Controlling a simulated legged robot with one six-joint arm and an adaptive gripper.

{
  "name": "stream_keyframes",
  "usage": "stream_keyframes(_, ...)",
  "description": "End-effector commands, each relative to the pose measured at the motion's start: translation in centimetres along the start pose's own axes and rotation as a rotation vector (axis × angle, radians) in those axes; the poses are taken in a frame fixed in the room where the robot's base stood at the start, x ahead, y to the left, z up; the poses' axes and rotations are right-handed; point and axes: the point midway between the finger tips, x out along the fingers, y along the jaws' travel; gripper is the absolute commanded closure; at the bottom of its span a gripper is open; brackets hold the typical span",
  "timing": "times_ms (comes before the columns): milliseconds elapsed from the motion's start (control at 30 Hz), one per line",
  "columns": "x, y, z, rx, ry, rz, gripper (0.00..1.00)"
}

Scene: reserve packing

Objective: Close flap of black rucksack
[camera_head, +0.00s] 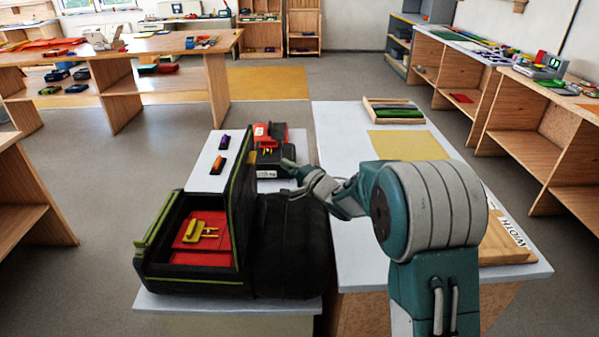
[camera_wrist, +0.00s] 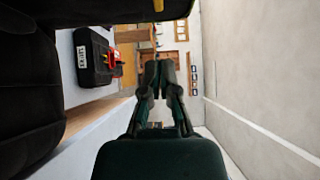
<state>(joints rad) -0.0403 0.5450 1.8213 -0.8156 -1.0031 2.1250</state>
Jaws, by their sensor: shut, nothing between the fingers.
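The black rucksack (camera_head: 200,282) lies open on the near left table. Its flap (camera_head: 241,205), a black panel with green edging, stands upright beside the open compartment. Inside show a red lining and a yellow item (camera_head: 200,231). A bulky black part (camera_head: 290,245) of the rucksack lies right of the flap. My gripper (camera_head: 290,168) is above and beyond that bulky part, right of the flap and apart from it. In the wrist view my gripper (camera_wrist: 160,68) is shut and empty. Black fabric (camera_wrist: 25,95) fills the wrist view's left side; a dark edge runs along its top.
A black labelled case (camera_head: 268,162) with red and yellow parts stands just beyond my gripper; it shows in the wrist view (camera_wrist: 90,58). Small purple and orange items lie on the white tabletop (camera_head: 205,172). A wooden tray (camera_head: 394,103) sits on the right table.

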Motion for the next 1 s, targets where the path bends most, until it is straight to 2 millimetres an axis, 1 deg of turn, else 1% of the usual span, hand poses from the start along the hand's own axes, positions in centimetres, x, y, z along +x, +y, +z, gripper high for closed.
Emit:
stream_keyframes(33,1.1,0.1,0.2,0.0,-0.003,0.0,1.0)
stream_keyframes(133,2.9,0.1,0.1,0.001,-0.002,0.0,1.0)
stream_keyframes(300,4.6,0.0,1.8,0.002,-0.002,-0.001,1.0)
stream_keyframes(500,5.4,-0.1,2.6,0.003,0.0,-0.002,1.0)
stream_keyframes(1000,5.9,-0.1,3.1,-0.013,0.0,0.013,1.0)
